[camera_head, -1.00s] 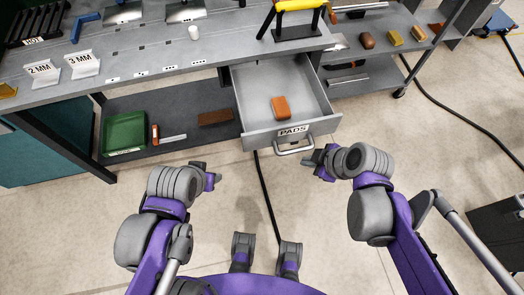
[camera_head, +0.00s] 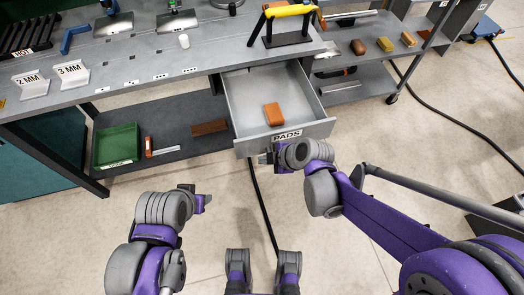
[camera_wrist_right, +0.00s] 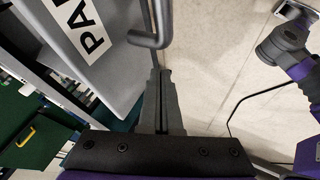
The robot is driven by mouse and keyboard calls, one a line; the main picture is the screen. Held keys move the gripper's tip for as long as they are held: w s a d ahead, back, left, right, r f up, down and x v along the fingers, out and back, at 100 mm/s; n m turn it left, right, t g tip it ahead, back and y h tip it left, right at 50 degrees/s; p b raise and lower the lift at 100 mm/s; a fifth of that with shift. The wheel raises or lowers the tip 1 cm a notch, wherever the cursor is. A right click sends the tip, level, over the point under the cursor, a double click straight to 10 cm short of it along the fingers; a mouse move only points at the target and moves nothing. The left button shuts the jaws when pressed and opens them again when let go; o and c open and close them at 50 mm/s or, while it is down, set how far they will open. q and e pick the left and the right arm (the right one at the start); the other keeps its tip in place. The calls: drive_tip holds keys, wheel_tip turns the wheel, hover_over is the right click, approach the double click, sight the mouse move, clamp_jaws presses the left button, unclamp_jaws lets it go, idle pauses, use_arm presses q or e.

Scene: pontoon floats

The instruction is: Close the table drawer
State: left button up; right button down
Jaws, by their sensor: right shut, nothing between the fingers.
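The grey table drawer (camera_head: 237,106) stands pulled out, its front labelled PADS (camera_head: 287,135). An orange-brown block (camera_head: 273,114) lies inside it. My right gripper (camera_head: 264,158) is shut and empty, just in front of the drawer front, and its wrist hides the handle in the head view. In the right wrist view the shut fingertips (camera_wrist_right: 160,72) are close to the dark handle bar (camera_wrist_right: 163,18); I cannot tell whether they touch. My left gripper (camera_head: 203,198) is low, apart from the drawer, its jaws too small to read.
The grey workbench (camera_head: 140,82) carries signs, tools and a yellow-handled stand (camera_head: 290,12). A lower shelf holds a green tray (camera_head: 116,147) and a brown block (camera_head: 209,127). A black cable (camera_head: 262,205) runs along the floor below the drawer. The floor in front is otherwise mostly clear.

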use_arm(q)
drive_tip(key=shift+r, duration=0.1)
use_arm(e)
drive_tip(key=shift+w+a+r, duration=0.1)
drive_tip(key=shift+w+a, duration=0.15)
drive_tip(key=shift+w, duration=0.5)
drive_tip(key=shift+w+a, duration=0.2)
drive_tip(key=shift+w, duration=0.5)
